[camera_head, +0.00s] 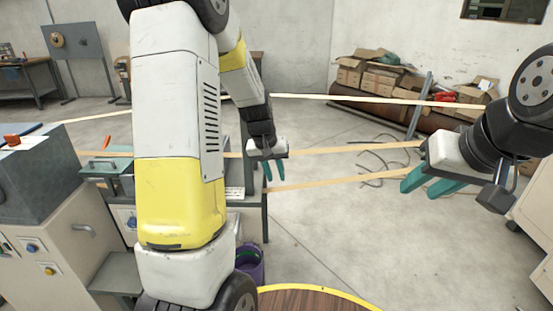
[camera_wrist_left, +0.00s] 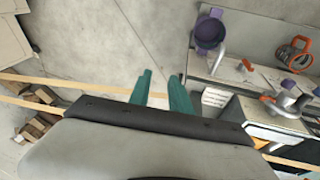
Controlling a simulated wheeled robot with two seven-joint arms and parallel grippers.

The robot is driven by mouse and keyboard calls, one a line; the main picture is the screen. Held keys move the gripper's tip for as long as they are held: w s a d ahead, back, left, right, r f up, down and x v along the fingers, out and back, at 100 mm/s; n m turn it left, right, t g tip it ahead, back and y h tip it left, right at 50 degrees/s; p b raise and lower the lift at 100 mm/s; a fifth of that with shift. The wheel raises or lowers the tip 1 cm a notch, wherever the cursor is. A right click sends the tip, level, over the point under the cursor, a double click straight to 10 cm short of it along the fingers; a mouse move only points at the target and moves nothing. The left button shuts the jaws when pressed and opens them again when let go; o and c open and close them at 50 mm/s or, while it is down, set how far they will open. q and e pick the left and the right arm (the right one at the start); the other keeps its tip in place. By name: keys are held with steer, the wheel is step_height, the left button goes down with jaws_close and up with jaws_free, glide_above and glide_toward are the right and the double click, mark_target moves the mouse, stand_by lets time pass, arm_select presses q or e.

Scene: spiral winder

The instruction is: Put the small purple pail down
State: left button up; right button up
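A purple pail (camera_head: 257,267) stands low beside the bench leg, partly hidden behind my left arm; its dark inside shows. In the left wrist view a purple pail (camera_wrist_left: 209,34) is near the bench edge at the upper right; I cannot tell whether it is the same one. My left gripper (camera_head: 275,178) hangs by the bench's right end with its teal fingers apart and nothing between them. It also shows empty in the left wrist view (camera_wrist_left: 161,75), apart from the pail. My right gripper (camera_head: 417,191) is at the right, fingers apart and empty, far from the pail.
A grey machine cabinet (camera_head: 50,225) is at the left. Pale barrier strips (camera_head: 345,180) cross the room, with cardboard boxes (camera_head: 380,80) behind. Open floor (camera_head: 350,235) lies between my grippers.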

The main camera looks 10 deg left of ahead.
arm_select(q)
steer(key=s+d+r+m+t, duration=0.1)
steer(key=s+d+r+t, duration=0.15)
steer(key=s+r, duration=1.1)
steer(key=s+d+r+m, duration=0.1)
steer(key=s+r, duration=0.4)
steer(key=s, duration=0.5)
steer(key=shift+s+d+t+h, duration=0.25)
steer(key=shift+s+t+h, duration=0.05)
steer(key=shift+t, duration=0.05)
